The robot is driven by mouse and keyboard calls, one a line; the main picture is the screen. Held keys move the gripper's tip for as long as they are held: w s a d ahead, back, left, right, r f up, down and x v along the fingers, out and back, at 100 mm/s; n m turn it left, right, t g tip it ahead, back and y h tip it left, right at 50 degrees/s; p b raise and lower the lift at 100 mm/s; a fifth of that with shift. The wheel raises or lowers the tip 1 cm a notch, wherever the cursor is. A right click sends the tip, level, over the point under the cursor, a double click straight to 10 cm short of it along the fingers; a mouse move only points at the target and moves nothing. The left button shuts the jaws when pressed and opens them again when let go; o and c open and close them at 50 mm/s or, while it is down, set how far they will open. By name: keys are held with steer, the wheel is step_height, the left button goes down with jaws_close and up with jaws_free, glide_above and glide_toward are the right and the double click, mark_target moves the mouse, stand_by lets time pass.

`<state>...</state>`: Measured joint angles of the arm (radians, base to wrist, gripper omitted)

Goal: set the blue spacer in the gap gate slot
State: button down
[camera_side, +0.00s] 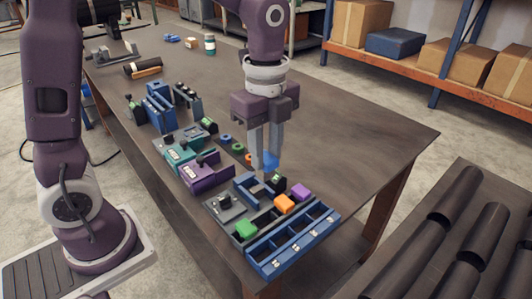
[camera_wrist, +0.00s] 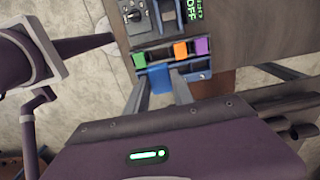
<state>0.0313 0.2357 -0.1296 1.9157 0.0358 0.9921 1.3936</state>
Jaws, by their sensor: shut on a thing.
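The blue spacer (camera_side: 271,161) is held between the fingertips of my gripper (camera_side: 265,160), above the bench. In the wrist view the spacer (camera_wrist: 158,77) sits between the two fingers of my gripper (camera_wrist: 159,84). The gap gate appears to be the grey fixture with a blue-walled channel (camera_side: 250,188), just below and left of the spacer in the side view. It shows at the top of the wrist view (camera_wrist: 168,14), beside a green-lit display (camera_wrist: 194,10) reading OFF. The spacer looks clear of the fixture; its exact height is hard to tell.
A blue compartment tray (camera_side: 293,243) stands at the bench's front edge. Green (camera_side: 246,229), orange (camera_side: 284,204) and purple (camera_side: 301,192) blocks sit beside it. A purple fixture (camera_side: 207,178) and a teal fixture (camera_side: 180,154) stand to the left. The bench at right is clear.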

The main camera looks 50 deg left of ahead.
steer(key=w+a+f, duration=0.4)
steer(key=a+f, duration=0.6)
steer(key=a, duration=0.1)
steer(key=shift+w+a, duration=0.15)
steer(key=shift+a, duration=0.1)
steer(key=shift+r, duration=0.1)
steer(key=shift+f, duration=1.25)
steer(key=shift+f, duration=0.1)
steer(key=shift+f, duration=0.95)
steer(key=shift+f, duration=0.5)
steer(key=c, duration=0.6)
jaws_free()
